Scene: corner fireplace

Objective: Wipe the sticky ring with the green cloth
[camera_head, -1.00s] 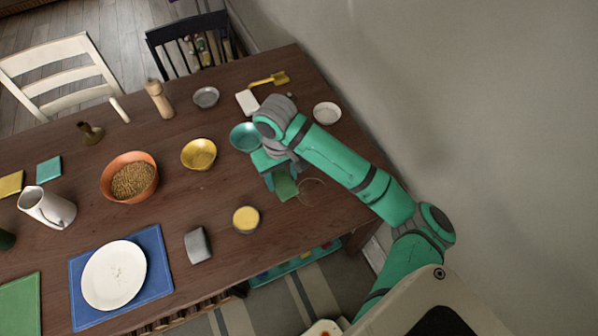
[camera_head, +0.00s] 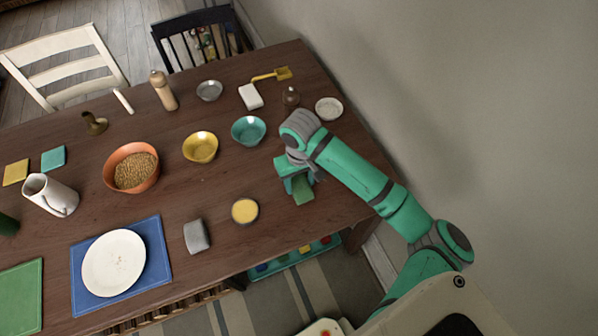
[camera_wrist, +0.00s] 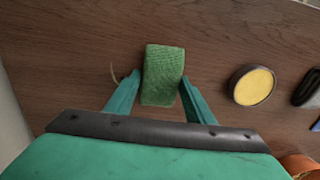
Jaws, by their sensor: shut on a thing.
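My gripper (camera_head: 298,184) is low over the right part of the wooden table. It is shut on the green cloth (camera_head: 303,191), which hangs between the two fingers in the wrist view (camera_wrist: 162,76). The cloth is down at or just above the tabletop; I cannot tell whether it touches. A thin arc of the sticky ring (camera_wrist: 114,75) shows just left of the cloth in the wrist view. The rest of the ring is hidden by the cloth and fingers, and I cannot make it out in the head view.
A yellow-filled cup (camera_head: 245,211) and a grey block (camera_head: 197,236) stand left of the gripper. The wall (camera_head: 470,120) is close on the right.

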